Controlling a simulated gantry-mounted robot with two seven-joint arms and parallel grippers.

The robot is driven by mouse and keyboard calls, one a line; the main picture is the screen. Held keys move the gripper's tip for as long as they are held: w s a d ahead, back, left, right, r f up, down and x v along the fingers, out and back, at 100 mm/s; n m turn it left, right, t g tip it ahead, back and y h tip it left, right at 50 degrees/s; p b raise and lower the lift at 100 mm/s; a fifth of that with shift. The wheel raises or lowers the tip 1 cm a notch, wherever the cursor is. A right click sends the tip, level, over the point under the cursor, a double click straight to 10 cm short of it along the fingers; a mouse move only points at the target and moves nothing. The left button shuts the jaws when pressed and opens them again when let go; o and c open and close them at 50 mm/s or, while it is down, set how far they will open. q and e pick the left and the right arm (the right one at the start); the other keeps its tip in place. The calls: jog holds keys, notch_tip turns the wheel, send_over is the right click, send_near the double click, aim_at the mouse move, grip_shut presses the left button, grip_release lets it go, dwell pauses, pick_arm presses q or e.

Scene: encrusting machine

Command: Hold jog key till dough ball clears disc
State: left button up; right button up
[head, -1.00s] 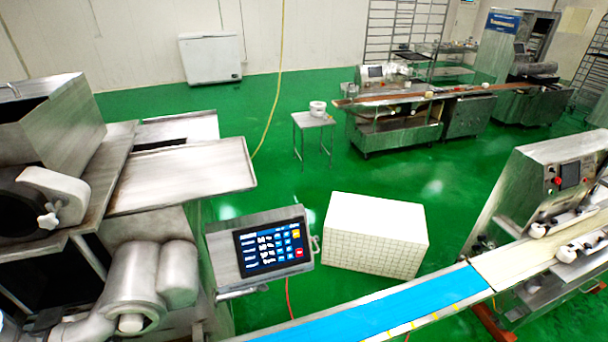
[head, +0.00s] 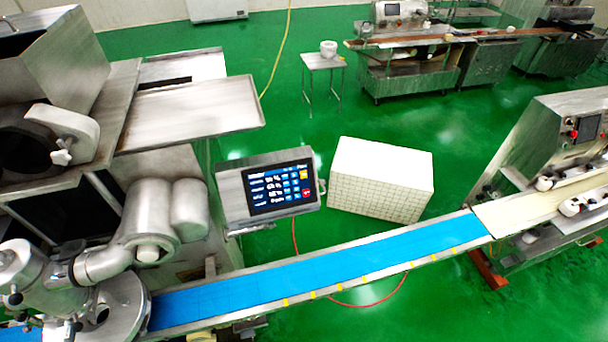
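The control panel (head: 270,186) stands left of centre on the encrusting machine, its touchscreen (head: 280,188) lit with rows of blue keys, a yellow key at upper right and a red key at lower right. The key labels are too small to read, so I cannot tell which one is the jog key. The round metal disc housing (head: 112,308) is at the lower left beside the blue belt. I see no dough ball at it. Neither of my grippers is in view.
The blue conveyor belt (head: 330,268) runs from lower left to the pale belt (head: 535,205) at right and looks empty. A white tiled block (head: 380,180) stands behind it. A steel machine (head: 560,140) stands at the right, a small table (head: 322,63) farther back. Green floor between is open.

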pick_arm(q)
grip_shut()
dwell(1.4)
